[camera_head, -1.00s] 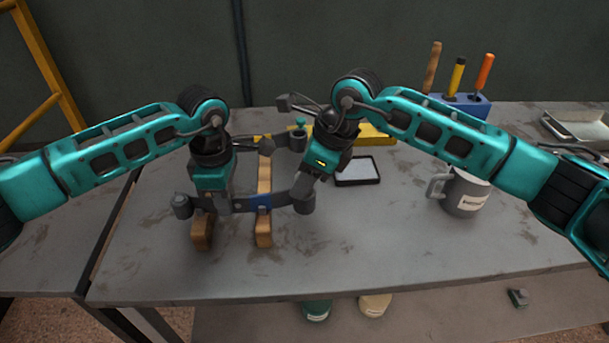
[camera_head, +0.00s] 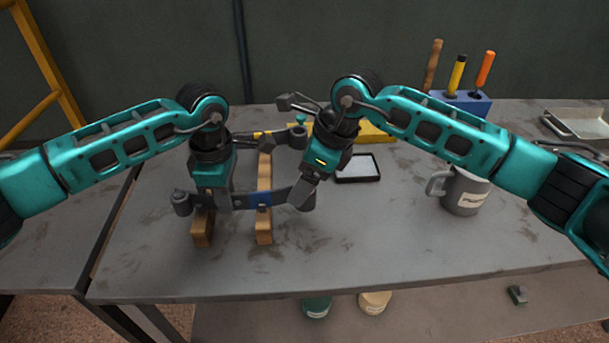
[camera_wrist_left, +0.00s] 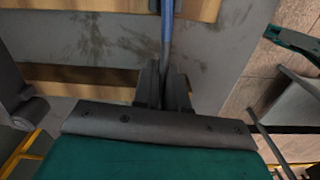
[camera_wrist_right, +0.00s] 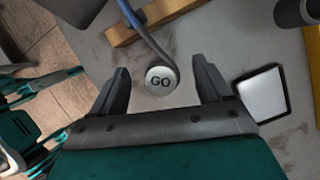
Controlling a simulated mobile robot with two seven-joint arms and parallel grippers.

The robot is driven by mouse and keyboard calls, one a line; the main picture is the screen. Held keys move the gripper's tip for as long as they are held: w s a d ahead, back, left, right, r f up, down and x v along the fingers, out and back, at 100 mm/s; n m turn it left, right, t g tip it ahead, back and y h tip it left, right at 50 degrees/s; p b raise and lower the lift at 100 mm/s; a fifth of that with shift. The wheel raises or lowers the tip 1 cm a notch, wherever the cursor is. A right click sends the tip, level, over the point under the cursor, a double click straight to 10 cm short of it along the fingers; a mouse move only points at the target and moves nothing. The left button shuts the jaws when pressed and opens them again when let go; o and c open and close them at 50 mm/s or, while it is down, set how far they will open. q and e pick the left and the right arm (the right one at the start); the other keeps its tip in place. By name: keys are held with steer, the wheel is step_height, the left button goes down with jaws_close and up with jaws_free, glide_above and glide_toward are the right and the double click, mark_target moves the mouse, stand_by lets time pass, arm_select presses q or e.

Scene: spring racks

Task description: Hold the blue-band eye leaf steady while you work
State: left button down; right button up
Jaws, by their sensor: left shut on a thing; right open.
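The blue-band eye leaf (camera_head: 258,198), a dark grey strip with a blue band and a round eye at each end, lies across two wooden blocks in the head view. My left gripper (camera_head: 222,202) is shut on it, left of the band. The left wrist view shows the leaf (camera_wrist_left: 167,35) running up from between the fingers (camera_wrist_left: 165,80). My right gripper (camera_head: 303,193) is at the right-hand eye. In the right wrist view its fingers (camera_wrist_right: 162,78) are open, one on each side of this eye, which shows a white "GO" disc (camera_wrist_right: 160,81).
Wooden blocks (camera_head: 264,226) stand under the leaf. Behind it lies a yellow-band leaf (camera_head: 262,135). A black-framed tray (camera_head: 358,180), a grey mug (camera_head: 466,194) and a blue tool holder (camera_head: 470,104) are to the right. The front of the bench is clear.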

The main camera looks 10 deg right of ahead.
steer(key=shift+o, duration=0.7)
steer(key=shift+r, duration=0.1)
arm_select(q)
steer(key=shift+f, duration=0.1)
arm_select(e)
steer(key=shift+r, duration=3.5)
arm_select(q)
steer(key=c, duration=1.1)
jaws_free()
